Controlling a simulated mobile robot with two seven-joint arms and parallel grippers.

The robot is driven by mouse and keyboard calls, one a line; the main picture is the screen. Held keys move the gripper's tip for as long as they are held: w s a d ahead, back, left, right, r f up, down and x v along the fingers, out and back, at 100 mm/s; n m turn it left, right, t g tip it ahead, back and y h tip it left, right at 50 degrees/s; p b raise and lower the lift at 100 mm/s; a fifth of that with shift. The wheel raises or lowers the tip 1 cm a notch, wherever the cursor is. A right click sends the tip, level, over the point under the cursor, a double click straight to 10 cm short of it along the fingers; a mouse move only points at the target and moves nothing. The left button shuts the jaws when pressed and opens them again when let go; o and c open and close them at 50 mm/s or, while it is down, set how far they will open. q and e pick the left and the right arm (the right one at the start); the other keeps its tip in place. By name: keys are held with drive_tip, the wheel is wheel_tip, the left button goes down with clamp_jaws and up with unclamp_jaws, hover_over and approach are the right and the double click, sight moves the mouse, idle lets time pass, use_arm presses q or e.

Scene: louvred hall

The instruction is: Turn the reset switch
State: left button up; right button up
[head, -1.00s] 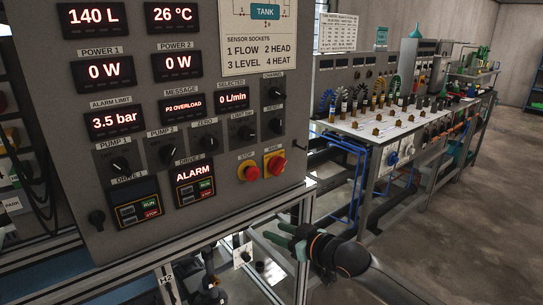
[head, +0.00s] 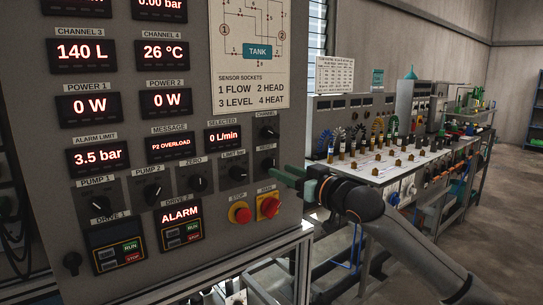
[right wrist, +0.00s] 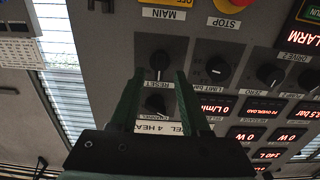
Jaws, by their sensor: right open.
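The reset switch (head: 267,165) is a black rotary knob near the right edge of the grey control panel, under its RESET label. My right gripper (head: 284,175) is in front of the panel's right edge, close to the switch, its green fingers pointing at the panel. In the right wrist view, upside down, the reset switch (right wrist: 160,65) appears between and just beyond the two open fingertips (right wrist: 160,74). The gripper is empty; I cannot tell whether a finger touches the knob. My left gripper is not in view.
The channel knob (head: 268,132) is just above the switch and the limit knob (head: 237,174) to its left. Below are the yellow-based stop button (head: 240,213) and the red main switch (head: 268,206). A workbench (head: 370,165) stands behind my right arm.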

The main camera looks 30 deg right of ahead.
sight(274, 167)
drive_tip(key=w+p, duration=0.1)
drive_tip(key=w, duration=0.2)
drive_tip(key=shift+w+a+r, duration=0.1)
drive_tip(key=shift+w+r, duration=0.05)
drive_tip(key=shift+w, duration=0.05)
drive_tip(key=shift+w+p, duration=0.15)
drive_tip(key=shift+p, duration=0.2)
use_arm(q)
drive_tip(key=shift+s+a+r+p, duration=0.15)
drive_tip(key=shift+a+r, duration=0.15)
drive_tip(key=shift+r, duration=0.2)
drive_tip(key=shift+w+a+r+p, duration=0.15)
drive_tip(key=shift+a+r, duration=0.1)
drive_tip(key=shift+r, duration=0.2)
use_arm(e)
drive_tip(key=shift+w+f, duration=0.2)
drive_tip(key=shift+w, duration=0.05)
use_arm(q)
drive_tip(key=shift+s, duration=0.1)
use_arm(e)
drive_tip(key=shift+c, duration=0.3)
drive_tip(key=c, duration=0.3)
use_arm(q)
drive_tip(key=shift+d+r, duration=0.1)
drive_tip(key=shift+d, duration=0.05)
use_arm(e)
clamp_jaws()
